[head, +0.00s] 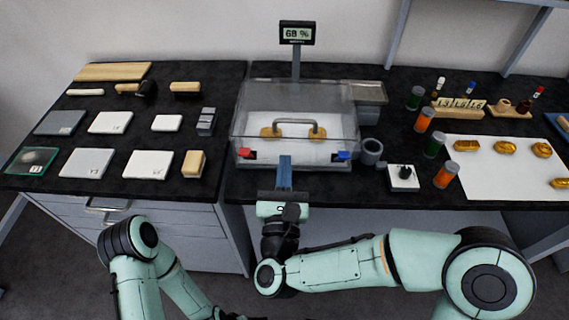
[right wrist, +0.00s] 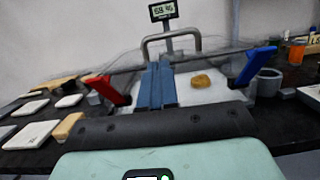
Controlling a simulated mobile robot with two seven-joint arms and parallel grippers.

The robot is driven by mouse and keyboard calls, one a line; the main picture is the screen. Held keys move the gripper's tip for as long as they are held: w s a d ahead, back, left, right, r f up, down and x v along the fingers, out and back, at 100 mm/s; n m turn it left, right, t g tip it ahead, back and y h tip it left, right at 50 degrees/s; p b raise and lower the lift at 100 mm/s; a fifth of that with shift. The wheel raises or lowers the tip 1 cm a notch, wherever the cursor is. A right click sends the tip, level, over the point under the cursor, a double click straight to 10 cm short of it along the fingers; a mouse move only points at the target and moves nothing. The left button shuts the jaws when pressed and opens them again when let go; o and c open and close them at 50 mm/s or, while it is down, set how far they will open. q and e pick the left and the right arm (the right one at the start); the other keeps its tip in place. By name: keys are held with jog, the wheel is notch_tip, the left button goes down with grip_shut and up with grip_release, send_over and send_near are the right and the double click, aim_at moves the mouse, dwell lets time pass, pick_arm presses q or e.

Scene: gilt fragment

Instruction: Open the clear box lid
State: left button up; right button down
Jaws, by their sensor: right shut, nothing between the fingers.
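The clear box (head: 240,128) stands at the middle of the black bench. Its transparent lid appears down, with a grey bar handle (head: 299,122) on it; the handle also shows in the right wrist view (right wrist: 186,41). A red latch (head: 247,153) and a blue latch (head: 342,155) sit at its front corners. Gold-coloured pieces (head: 318,133) show through the clear walls. My right gripper (head: 285,160) is shut and empty at the front of the box, between the latches. In the right wrist view its blue fingers (right wrist: 158,80) point toward the handle. My left gripper is out of view.
A humidity display (head: 297,34) rises on a post behind the box. A grey cup (head: 371,152) and a small white block (head: 403,178) stand close on the right. Several pale plates (head: 88,163) lie left. Jars and a white sheet (head: 500,180) are farther right.

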aim_at(286, 138)
pick_arm(q)
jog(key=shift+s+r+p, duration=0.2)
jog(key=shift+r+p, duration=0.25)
jog(key=shift+p, duration=0.05)
pick_arm(e)
jog(key=w, duration=0.2)
jog(key=w+r, duration=0.1)
jog(key=w, duration=0.4)
jog(key=shift+w+r, duration=0.1)
jog(key=shift+r, duration=0.05)
